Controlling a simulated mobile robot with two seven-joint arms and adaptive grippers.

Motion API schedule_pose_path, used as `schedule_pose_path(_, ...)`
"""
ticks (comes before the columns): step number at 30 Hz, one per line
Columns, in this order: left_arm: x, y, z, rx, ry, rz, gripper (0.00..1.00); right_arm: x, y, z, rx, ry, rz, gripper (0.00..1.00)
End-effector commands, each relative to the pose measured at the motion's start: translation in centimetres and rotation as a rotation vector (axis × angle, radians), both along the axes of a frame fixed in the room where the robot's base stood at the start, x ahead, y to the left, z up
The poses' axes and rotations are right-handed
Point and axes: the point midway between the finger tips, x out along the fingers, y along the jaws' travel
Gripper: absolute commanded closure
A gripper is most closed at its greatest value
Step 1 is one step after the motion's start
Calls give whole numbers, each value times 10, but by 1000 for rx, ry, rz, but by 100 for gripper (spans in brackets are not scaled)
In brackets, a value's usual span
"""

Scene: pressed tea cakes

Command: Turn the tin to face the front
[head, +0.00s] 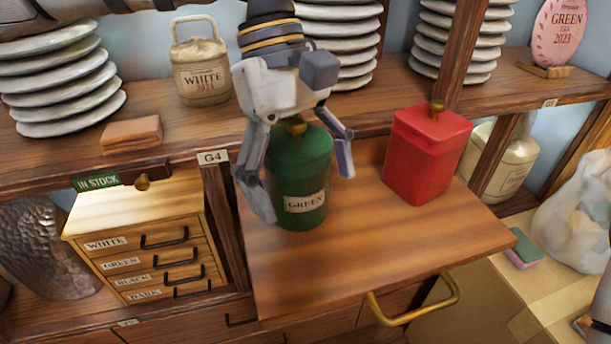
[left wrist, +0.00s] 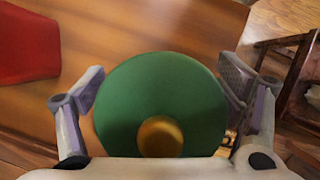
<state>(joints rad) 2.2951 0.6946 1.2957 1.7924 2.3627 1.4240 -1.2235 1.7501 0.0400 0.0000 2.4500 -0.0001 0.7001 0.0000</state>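The green tin (head: 301,172) is a round canister with a brass knob on its lid, standing upright on the pull-out wooden board (head: 400,240). My left gripper (head: 305,190) comes down over the tin from above, one finger on each side. In the left wrist view the green lid (left wrist: 160,100) lies between the spread fingers; a gap shows at the left finger, and contact on the right is unclear. A red square tin (head: 430,152) stands to the right. At the far lower right edge, part of my right arm may show.
Shelves with stacked plates (head: 335,40) and a white tea bag (head: 202,70) stand behind. A small drawer chest (head: 140,240) is at left below the shelf. The board's front, above a brass handle (head: 415,305), is clear.

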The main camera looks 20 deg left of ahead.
Motion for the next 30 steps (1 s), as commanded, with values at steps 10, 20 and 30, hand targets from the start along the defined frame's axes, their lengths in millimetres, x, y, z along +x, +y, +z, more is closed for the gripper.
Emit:
schedule_pose_path(10, 4, 4, 14, -1, -3, 2, 14, 0, 0, 0, 0, 0, 0, 60)
schedule_pose_path(20, 23, 30, 92, -1, -2, 2, 14, 0, 0, 0, 0, 0, 0, 60)
schedule_pose_path(30, 28, 37, 111, -1, 0, -1, 14, 0, 0, 0, 0, 1, 0, 60)
